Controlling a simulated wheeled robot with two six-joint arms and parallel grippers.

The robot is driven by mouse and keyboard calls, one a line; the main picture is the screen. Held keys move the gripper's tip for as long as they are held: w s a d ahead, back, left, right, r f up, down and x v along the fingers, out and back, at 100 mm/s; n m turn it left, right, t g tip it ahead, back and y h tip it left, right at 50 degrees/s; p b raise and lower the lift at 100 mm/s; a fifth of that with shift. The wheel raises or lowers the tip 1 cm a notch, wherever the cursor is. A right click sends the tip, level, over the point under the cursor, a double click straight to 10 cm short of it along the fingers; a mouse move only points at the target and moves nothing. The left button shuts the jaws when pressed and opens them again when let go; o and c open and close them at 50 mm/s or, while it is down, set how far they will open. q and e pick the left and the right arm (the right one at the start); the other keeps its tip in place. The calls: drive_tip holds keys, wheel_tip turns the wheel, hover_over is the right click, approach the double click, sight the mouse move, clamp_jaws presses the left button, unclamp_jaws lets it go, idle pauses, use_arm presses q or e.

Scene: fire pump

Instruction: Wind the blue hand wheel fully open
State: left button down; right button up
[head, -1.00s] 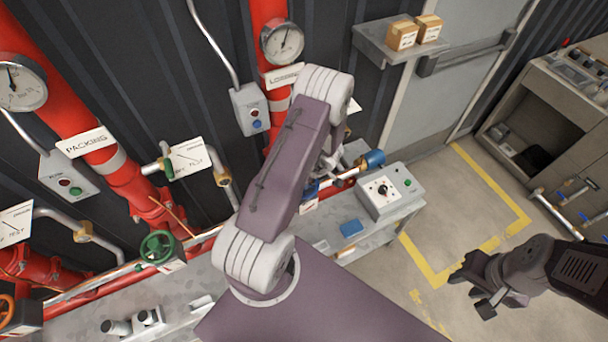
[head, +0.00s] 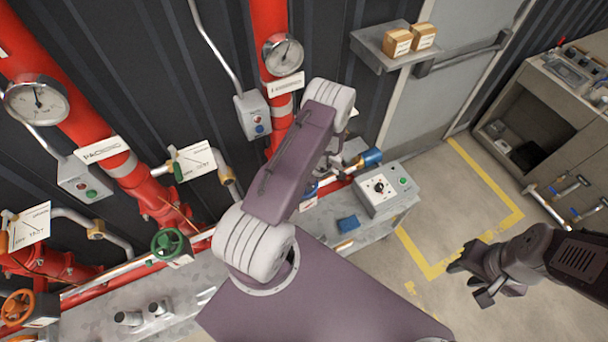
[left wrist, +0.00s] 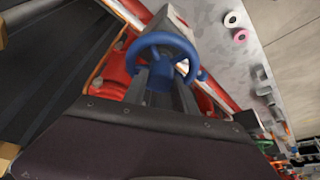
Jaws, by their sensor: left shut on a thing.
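The blue hand wheel (left wrist: 150,48) shows in the left wrist view, with a round rim and a hub. My left gripper (left wrist: 162,88) has its two fingers at the near side of the wheel and is shut on it. The exact contact is partly hidden by the wheel. In the head view my left arm covers most of the wheel; only a small blue part (head: 311,190) shows beside the arm. My right gripper (head: 470,280) is open and empty over the floor at the right, away from the wheel.
A green hand wheel (head: 170,243) and an orange hand wheel (head: 17,307) sit on the pipework to the left. Yellow-marked floor (head: 455,215) is clear.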

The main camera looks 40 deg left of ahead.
use_arm(q)
drive_tip(key=shift+w+r+n+p, duration=0.1)
drive_tip(key=shift+r+n+p, duration=0.2)
drive_tip(key=shift+n+p, duration=0.5)
drive_tip(key=shift+a+f+n+g, duration=0.1)
drive_tip(key=shift+f+n+g, duration=0.2)
drive_tip(key=shift+n+g, duration=0.3)
drive_tip(key=shift+w+f+n+b, duration=0.1)
drive_tip(key=shift+n+b, duration=0.4)
drive_tip(key=shift+n, duration=0.2)
drive_tip(key=shift+n+g+h, duration=0.3)
use_arm(e)
drive_tip(key=shift+r, duration=0.65)
